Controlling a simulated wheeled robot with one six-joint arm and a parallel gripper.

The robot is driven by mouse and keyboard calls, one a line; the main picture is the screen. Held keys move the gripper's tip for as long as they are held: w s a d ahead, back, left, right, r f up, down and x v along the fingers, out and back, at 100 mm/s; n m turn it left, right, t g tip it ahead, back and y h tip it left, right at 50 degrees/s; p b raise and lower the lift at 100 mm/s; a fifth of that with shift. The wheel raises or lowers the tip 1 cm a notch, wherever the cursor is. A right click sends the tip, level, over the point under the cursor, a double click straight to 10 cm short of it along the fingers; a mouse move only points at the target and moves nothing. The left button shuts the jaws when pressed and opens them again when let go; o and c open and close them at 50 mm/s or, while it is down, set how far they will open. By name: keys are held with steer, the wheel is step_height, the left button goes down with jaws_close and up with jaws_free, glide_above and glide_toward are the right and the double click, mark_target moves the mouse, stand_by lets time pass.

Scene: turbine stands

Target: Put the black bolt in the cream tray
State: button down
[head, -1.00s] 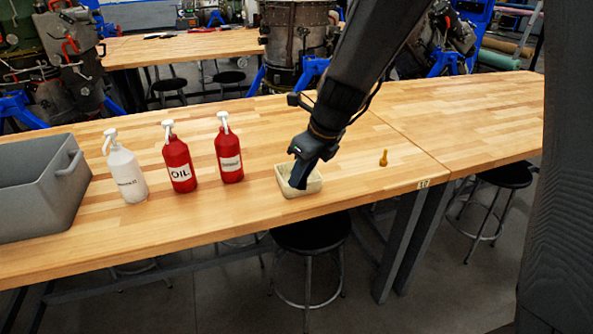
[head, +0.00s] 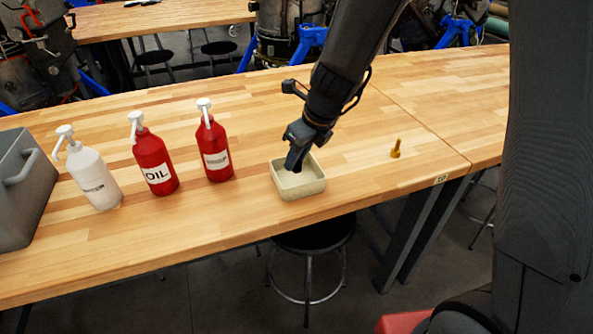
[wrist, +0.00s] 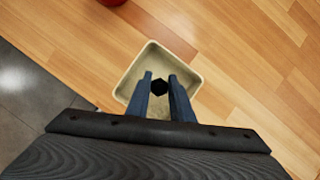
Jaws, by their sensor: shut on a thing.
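The cream tray (head: 299,188) is a small open square box on the wooden bench, near its front edge. My gripper (head: 294,168) points down over the tray's opening. In the wrist view its two blue fingers (wrist: 160,82) are shut on the black bolt. The bolt's dark six-sided head (wrist: 159,86) shows between the fingertips, with the tray (wrist: 146,60) below it. The bolt's lower part is hidden, so I cannot tell whether it touches the tray floor. In the head view the bolt is too dark to separate from the fingers.
A brass-coloured bolt-like piece (head: 396,149) stands right of the tray. Two red bottles (head: 216,160) (head: 157,172) and a white bottle (head: 95,182) stand to the left, with a grey bin (head: 22,205) beyond. The bench is clear behind the tray.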

mark_target(299, 164)
steer(key=shift+f+b, duration=0.75)
steer(key=shift+f, duration=1.1)
steer(key=shift+f, duration=0.1)
steer(key=c, duration=1.6)
jaws_free()
steer(key=shift+o, duration=0.2)
steer(key=p+v, duration=0.3)
steer(key=v, duration=0.8)
steer(key=s+d+f+n+h, duration=0.1)
steer(key=s+d+n, duration=0.5)
steer(key=n, duration=0.7)
steer(key=s+d+f+n+g+h, duration=0.1)
steer(key=s+d+n, duration=0.5)
steer(key=n, duration=0.8)
steer(key=shift+s+f+h, duration=0.15)
steer(key=shift+f+h, duration=0.1)
steer(key=shift+h, duration=0.35)
